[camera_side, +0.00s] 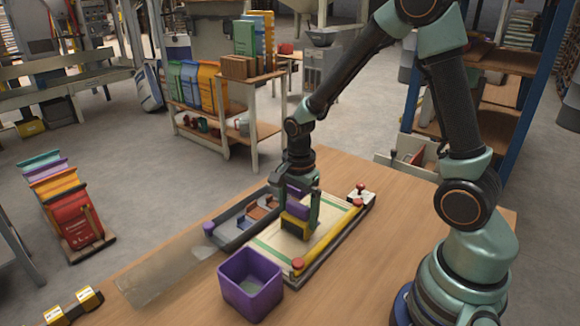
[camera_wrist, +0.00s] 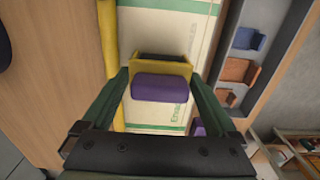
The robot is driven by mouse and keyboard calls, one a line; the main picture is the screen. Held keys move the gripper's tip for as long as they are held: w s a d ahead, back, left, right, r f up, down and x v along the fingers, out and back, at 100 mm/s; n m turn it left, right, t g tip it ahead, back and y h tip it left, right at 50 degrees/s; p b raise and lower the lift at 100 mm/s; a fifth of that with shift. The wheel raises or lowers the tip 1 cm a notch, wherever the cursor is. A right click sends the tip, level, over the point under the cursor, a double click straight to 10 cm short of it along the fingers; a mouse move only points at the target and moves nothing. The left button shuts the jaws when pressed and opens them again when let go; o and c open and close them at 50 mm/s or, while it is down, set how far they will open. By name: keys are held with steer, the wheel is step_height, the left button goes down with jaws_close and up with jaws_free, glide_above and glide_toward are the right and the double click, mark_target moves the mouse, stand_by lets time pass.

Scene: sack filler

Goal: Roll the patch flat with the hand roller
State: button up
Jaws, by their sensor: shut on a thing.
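My gripper (camera_side: 298,208) is shut on the hand roller, which has a purple grip and a yellow body (camera_side: 294,228). In the wrist view the roller's purple grip (camera_wrist: 160,88) lies between the two dark green fingers (camera_wrist: 160,82). The roller is over or on a pale sack (camera_side: 272,243) with green stripes, lying on a board. I cannot tell whether it presses on the sack. No patch can be made out; the roller and fingers hide part of the sack. A small purple piece (camera_wrist: 199,128) shows beside the roller in the wrist view.
A yellow bar (camera_side: 335,238) runs along the sack's right side, with red knobs (camera_side: 298,264) near its ends. A grey tray (camera_side: 236,236) with orange and other pieces lies to the left. A purple bin (camera_side: 250,284) stands in front. The wooden table right of the board is clear.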

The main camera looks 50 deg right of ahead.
steer(key=shift+d, duration=3.05)
step_height(320, 180, up, 7)
